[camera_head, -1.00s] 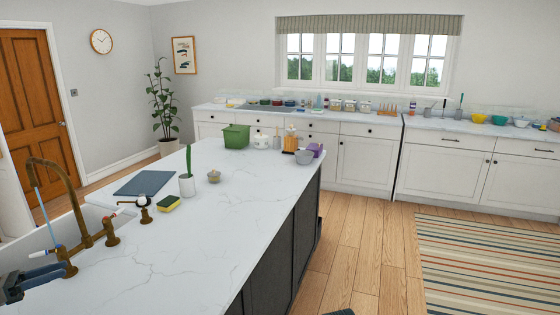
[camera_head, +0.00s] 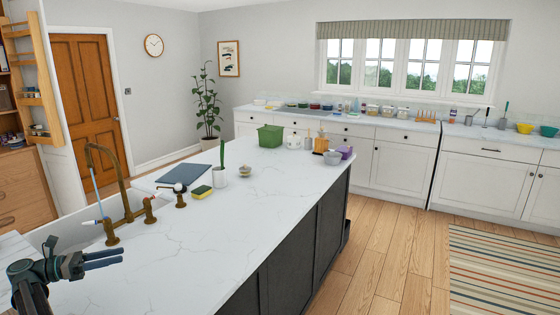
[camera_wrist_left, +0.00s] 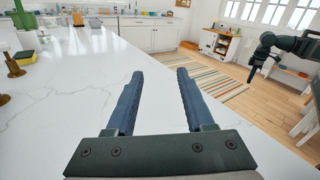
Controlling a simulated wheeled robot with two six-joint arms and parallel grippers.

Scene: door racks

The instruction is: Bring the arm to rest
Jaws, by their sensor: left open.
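My left gripper (camera_head: 104,259) is at the lower left of the head view, over the near end of the white marble island (camera_head: 200,235). Its two blue-grey fingers point right. In the left wrist view the left gripper (camera_wrist_left: 158,85) has its fingers wide apart, with only the marble top between and beyond them. It is empty. A dark arm, which looks like my right one, hangs at the right of the wrist view with its gripper (camera_wrist_left: 251,68) low and small. I cannot tell whether that gripper is open.
A brass tap (camera_head: 112,185) and sink stand near the left arm. A sponge (camera_head: 202,192), a cactus pot (camera_head: 220,178), a dark board (camera_head: 184,175) and a green bin (camera_head: 270,136) are farther along. The near island top is bare.

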